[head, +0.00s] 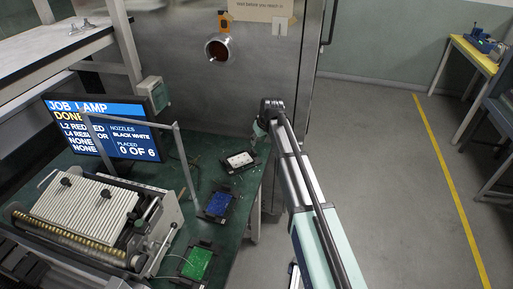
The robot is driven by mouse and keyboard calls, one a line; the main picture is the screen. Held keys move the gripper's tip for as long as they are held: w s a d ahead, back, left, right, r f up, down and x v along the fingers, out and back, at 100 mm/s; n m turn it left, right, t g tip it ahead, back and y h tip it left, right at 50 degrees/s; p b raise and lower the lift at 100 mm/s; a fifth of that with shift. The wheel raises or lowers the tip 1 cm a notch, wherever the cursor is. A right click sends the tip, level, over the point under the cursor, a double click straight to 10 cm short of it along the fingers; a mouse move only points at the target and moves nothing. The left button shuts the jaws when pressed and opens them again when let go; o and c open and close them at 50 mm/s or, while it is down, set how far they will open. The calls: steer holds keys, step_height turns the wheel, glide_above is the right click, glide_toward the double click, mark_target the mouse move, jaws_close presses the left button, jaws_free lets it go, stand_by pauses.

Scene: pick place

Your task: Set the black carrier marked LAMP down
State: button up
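A black carrier with a white board (238,161) is near the right edge of the green table, slightly turned. A black carrier with a blue board (217,205) and one with a green board (196,264) lie nearer to me. No LAMP marking is legible on any carrier, so I cannot tell which is the one named. My gripper (258,132) is beyond the white-board carrier, near the table's far right corner. It is small and partly hidden by my arm. Its fingers are not clear, and I see nothing certain in it.
A screen (105,130) reads "JOB LAMP" and "PLACED 0 OF 6". A machine with a ribbed light top (86,208) fills the table's left.

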steer(key=shift+v, duration=1.45)
steer(key=shift+f, duration=0.1)
steer(key=s+d+f+m+g+h, duration=0.1)
steer(key=s+d+f+m+g, duration=0.3)
steer(key=s+f, duration=1.1)
steer(key=s+d+f+n+g, duration=0.15)
steer(key=s+d+f, duration=0.45)
steer(key=s+f, duration=0.9)
steer(key=s+d+f+m+g, duration=0.1)
steer(key=s+d+f, duration=0.1)
steer(key=s, duration=0.9)
steer(key=s+d+f+m+g+h, duration=0.1)
steer(key=s+f, duration=0.4)
steer(key=s, duration=0.6)
steer(key=s+d+f+m+g, duration=0.1)
steer(key=s+d+f+g, duration=0.2)
steer(key=s, duration=0.8)
steer(key=shift+s+f, duration=0.15)
steer(key=shift+f, duration=0.35)
